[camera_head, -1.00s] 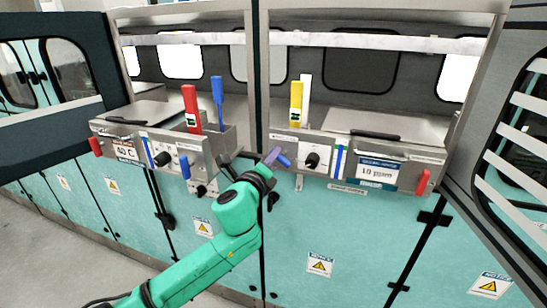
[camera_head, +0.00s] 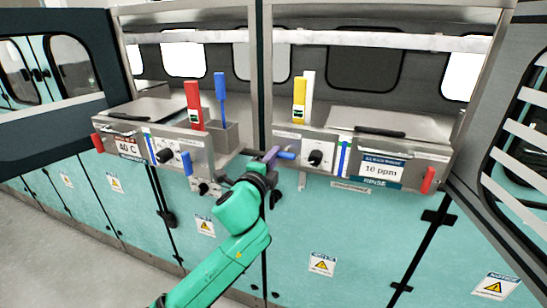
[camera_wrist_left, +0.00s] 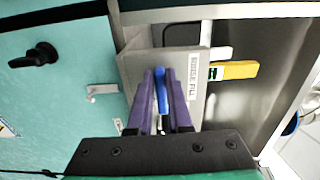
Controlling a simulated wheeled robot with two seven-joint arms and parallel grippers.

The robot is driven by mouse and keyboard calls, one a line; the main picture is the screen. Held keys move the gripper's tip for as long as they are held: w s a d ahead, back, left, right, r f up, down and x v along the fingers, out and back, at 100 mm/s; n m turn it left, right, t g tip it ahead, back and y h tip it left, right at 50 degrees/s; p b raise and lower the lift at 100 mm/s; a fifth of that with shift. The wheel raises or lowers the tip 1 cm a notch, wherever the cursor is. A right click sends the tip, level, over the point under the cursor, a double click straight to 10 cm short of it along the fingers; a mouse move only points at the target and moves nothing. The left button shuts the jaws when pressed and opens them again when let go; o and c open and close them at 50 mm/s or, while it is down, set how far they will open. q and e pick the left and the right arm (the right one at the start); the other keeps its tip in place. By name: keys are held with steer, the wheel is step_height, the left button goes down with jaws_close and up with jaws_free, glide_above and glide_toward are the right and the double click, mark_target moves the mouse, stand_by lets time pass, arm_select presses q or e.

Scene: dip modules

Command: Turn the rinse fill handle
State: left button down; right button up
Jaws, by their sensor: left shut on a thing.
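The rinse fill handle (camera_head: 287,155) is a blue lever at the left end of the right-hand rinse panel (camera_head: 340,160). It points roughly sideways to the right in the head view. My left gripper (camera_head: 271,155) has purple fingers and is shut on this handle. In the left wrist view, the blue handle (camera_wrist_left: 161,88) lies between the two purple fingers (camera_wrist_left: 160,80), beside a label reading RINSE FILL (camera_wrist_left: 193,84). The fingers hide part of the handle. My right gripper is in neither view.
A black knob (camera_head: 315,158) sits just right of the handle, with a display (camera_head: 381,170) reading 10 ppm and a red handle (camera_head: 428,180) further right. Another blue lever (camera_head: 186,162) hangs on the left panel. Yellow (camera_head: 299,92) and red (camera_head: 192,100) upright pieces stand behind.

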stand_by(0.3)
arm_select(q)
steer(key=c, duration=0.8)
jaws_free()
steer(key=shift+d, duration=0.1)
steer(key=shift+c, duration=0.2)
steer(key=b+v, duration=0.2)
steer(key=v, duration=1.2)
steer(key=shift+s+b, duration=0.3)
steer(key=shift+b, duration=0.05)
